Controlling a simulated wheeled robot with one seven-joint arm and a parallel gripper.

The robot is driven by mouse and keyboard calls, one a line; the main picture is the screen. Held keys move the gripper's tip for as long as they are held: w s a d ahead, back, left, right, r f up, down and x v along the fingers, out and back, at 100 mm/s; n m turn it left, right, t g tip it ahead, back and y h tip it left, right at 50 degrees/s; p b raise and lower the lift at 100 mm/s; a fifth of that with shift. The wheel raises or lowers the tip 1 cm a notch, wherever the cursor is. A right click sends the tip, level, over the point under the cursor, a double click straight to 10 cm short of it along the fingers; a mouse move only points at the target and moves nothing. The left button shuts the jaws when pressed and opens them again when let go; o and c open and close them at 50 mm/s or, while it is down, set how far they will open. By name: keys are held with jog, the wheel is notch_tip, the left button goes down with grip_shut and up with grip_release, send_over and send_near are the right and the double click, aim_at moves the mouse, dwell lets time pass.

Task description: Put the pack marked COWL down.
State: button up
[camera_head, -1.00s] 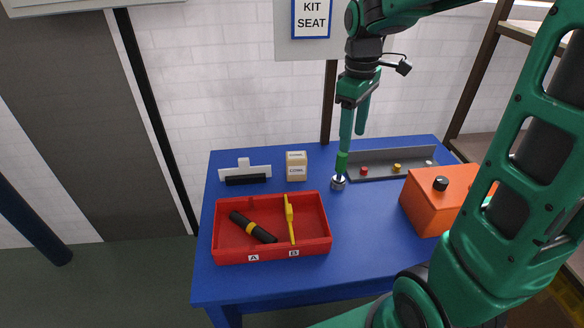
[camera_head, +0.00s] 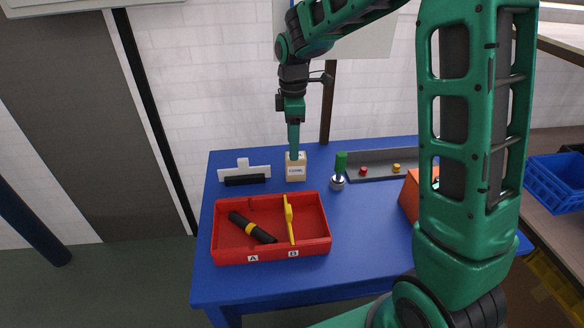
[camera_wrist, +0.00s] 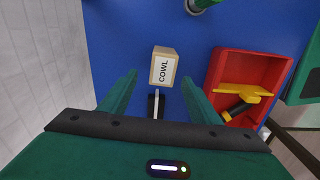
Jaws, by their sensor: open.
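The pack marked COWL (camera_head: 296,172) is a small cream box standing on the blue table (camera_head: 365,225), behind the red tray. In the wrist view the pack (camera_wrist: 164,68) lies just beyond my fingertips, roughly between their lines, with its COWL label showing. My gripper (camera_head: 294,154) points down over the pack in the head view, its fingers overlapping the pack's top edge. In the wrist view my gripper (camera_wrist: 158,82) is open, with nothing between its fingers. I cannot tell the exact height of the fingertips above the pack.
A red tray (camera_head: 272,257) marked A and B holds a black tool and a yellow one. A green-handled piece (camera_head: 340,165) stands right of the pack. A white and black holder (camera_head: 244,172) is to the left. A grey rack (camera_head: 379,172) and orange box (camera_head: 409,197) are at right.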

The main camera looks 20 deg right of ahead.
aim_at(295, 167)
jog(key=f, duration=0.4)
jog(key=shift+s+d, duration=0.25)
jog(key=shift+d, duration=0.1)
jog(key=shift+f, duration=0.65)
jog(key=c, duration=1.3)
jog(key=shift+r, duration=0.1)
jog(key=shift+c, duration=0.2)
